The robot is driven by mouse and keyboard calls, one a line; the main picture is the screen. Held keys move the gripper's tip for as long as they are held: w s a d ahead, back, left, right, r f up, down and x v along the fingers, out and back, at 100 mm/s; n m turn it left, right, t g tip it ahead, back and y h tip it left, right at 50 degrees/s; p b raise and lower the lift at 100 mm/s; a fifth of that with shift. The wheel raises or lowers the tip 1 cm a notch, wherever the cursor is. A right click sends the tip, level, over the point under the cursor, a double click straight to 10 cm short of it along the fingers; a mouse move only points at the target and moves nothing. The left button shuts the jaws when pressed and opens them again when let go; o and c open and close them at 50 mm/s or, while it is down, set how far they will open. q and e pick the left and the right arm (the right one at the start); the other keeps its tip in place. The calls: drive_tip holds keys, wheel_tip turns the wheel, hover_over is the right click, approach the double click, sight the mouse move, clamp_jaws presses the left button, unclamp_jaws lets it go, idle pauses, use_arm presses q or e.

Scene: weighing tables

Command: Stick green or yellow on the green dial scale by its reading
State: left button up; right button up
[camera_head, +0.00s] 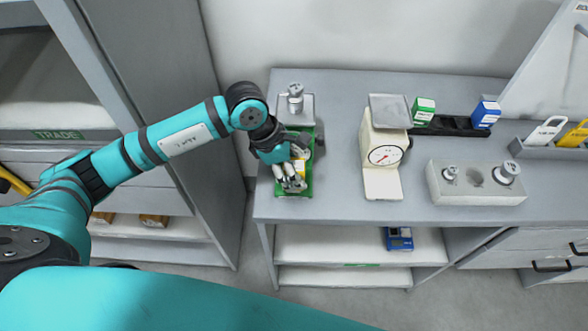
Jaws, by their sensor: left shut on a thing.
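The green dial scale (308,186) stands at the left end of the table, with a metal weight (295,96) on its grey pan (308,112). My left gripper (290,183) is over the front of this scale and covers most of its dial, so the reading is hidden. I cannot tell whether the block touches the scale. A green-and-white block (424,107) sits in the black rack (444,126). My right gripper is not in view.
A cream dial scale (381,180) with an empty pan stands mid-table. A blue block (486,113) is at the rack's right end. A grey weight holder (470,188) stands front right, and tags (546,131) stand at far right. A cabinet (170,60) is at left.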

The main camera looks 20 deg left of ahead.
use_arm(q)
drive_tip(key=shift+f, duration=0.1)
idle(0.7)
drive_tip(key=shift+r+p, duration=1.45)
drive_tip(key=shift+r, duration=2.15)
drive_tip(key=shift+f, duration=0.1)
